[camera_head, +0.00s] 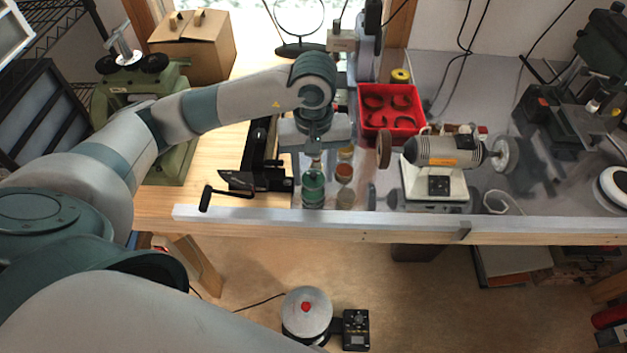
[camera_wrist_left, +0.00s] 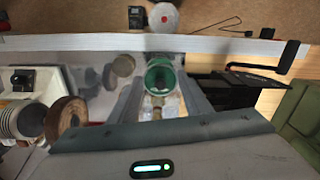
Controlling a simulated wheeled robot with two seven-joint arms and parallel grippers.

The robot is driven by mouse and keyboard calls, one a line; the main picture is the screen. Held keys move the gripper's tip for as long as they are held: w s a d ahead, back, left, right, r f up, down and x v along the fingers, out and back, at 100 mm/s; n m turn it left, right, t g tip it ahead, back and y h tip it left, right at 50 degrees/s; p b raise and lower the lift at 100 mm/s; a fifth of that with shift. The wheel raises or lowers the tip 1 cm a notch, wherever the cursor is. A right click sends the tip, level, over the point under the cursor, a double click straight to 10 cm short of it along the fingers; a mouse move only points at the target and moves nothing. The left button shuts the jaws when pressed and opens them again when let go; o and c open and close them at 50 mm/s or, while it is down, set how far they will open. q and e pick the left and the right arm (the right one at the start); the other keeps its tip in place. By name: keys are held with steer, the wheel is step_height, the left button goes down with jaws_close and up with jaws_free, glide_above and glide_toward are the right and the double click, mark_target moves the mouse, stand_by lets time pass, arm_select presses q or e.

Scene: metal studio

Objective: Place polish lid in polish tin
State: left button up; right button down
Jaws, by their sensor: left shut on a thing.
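A green round container (camera_head: 313,190), which looks like the polish tin, stands near the front edge of the bench. My left gripper (camera_head: 315,160) points down directly above it, its fingers close to the green top. In the left wrist view, the green rim (camera_wrist_left: 160,64) shows between the tips of my left gripper (camera_wrist_left: 162,88). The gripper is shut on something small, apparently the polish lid. The lid cannot be told apart clearly from the tin, and I cannot tell whether they touch. My right gripper is not in view.
Small jars, one orange (camera_head: 344,173), stand close to the right of the green container. A bench grinder (camera_head: 437,151) and a red tray (camera_head: 404,122) of horseshoe-like parts are further right. A black clamp-like tool (camera_head: 262,180) lies to the left. The bench's front rail (camera_head: 400,222) runs just in front.

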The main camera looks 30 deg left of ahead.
mark_target(313, 175)
arm_select(q)
steer(key=shift+f+p, duration=0.95)
steer(key=shift+f, duration=1.05)
steer(key=shift+f, duration=0.15)
steer(key=o, duration=1)
steer(key=shift+r, duration=0.25)
